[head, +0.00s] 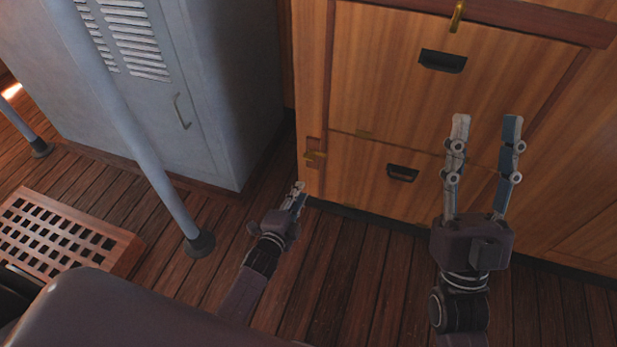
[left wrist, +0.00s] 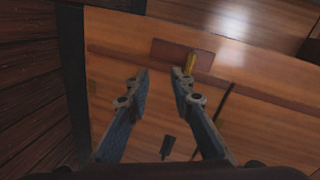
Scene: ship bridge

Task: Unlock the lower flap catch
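The lower flap (head: 360,175) is a wooden panel with a black recessed handle (head: 402,173), low on the cabinet. Its brass catch (head: 314,155) sits on a small darker wooden plate at the flap's left edge. In the left wrist view the catch (left wrist: 190,64) shows just beyond the right-hand fingertip. My left gripper (head: 298,188) is just below and left of the catch in the head view. Its fingers (left wrist: 160,73) are apart with nothing between them. Contact with the catch cannot be told. My right gripper (head: 487,120) is open and empty in front of the cabinet.
An upper flap (head: 500,75) with a black handle and another brass catch (head: 457,16) is above. A grey locker (head: 215,90) stands left of the cabinet. A grey pole (head: 135,130) and a wooden floor grating (head: 60,235) are further left. Plank floor before the cabinet is clear.

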